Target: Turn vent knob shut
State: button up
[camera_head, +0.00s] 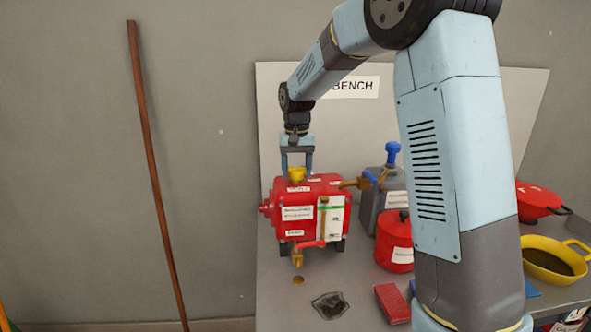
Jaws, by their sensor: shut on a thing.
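The red pump (310,205) stands on the bench with white labels on its front and a gauge-like white and green panel. A yellow knob (297,175) sits on its top left; I take it to be the vent knob. My gripper (297,168) points straight down over it, with its two blue fingers shut on the knob from both sides. The knob's upper part is partly hidden between the fingers. An orange-brown tap (297,258) with a red lever (309,244) is at the pump's lower front.
A grey can with a blue top (392,152) and a red can (397,246) stand right of the pump. A yellow pan (553,262) and a red pot (537,200) are at far right.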

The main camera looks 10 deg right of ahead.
dwell(0.3)
jog(key=o, duration=1.1)
jog(key=shift+c, duration=0.2)
notch_tip(320, 180, up, 14)
jog(key=shift+f, duration=0.15)
jog(key=s+d+t, duration=0.1)
jog(key=s+d, duration=0.3)
jog(key=s, duration=0.5)
jog(key=s+d+r+t, duration=0.15)
jog(key=s+d, duration=0.25)
jog(key=s, duration=0.5)
jog(key=s+d+t, duration=0.2)
jog(key=s+d, duration=0.2)
jog(key=s, duration=0.4)
jog(key=s+d+f+t, duration=0.1)
jog(key=s+d+f, duration=0.1)
jog(key=s+f, duration=0.3)
jog(key=s, duration=0.4)
jog(key=shift+s+d+f, duration=0.15)
jog(key=shift+d+f, duration=0.1)
jog(key=shift+d, duration=0.1)
